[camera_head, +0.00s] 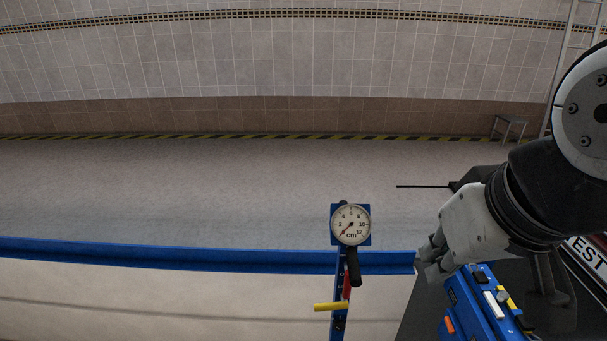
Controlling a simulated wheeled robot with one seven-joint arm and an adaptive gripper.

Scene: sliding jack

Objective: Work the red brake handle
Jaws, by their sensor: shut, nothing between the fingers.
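A narrow red part (347,287), which looks like the brake handle, shows on the blue upright (339,270) in the lower middle. It is small and partly covered by a black lever (354,268). A round dial gauge (350,225) marked in cm sits at the top of the upright. A yellow handle (330,307) sticks out left below the red part. My gripper (427,268) is to the right of the red part and apart from it in the picture. Its fingers are shut and empty, close to the end of the blue rail.
A blue rail (180,255) runs across the view from the left to behind the upright. A blue device (485,305) with white, yellow and orange parts stands below my gripper. A dark block with a thin black rod (423,186) lies behind. A stool (510,124) stands by the far wall.

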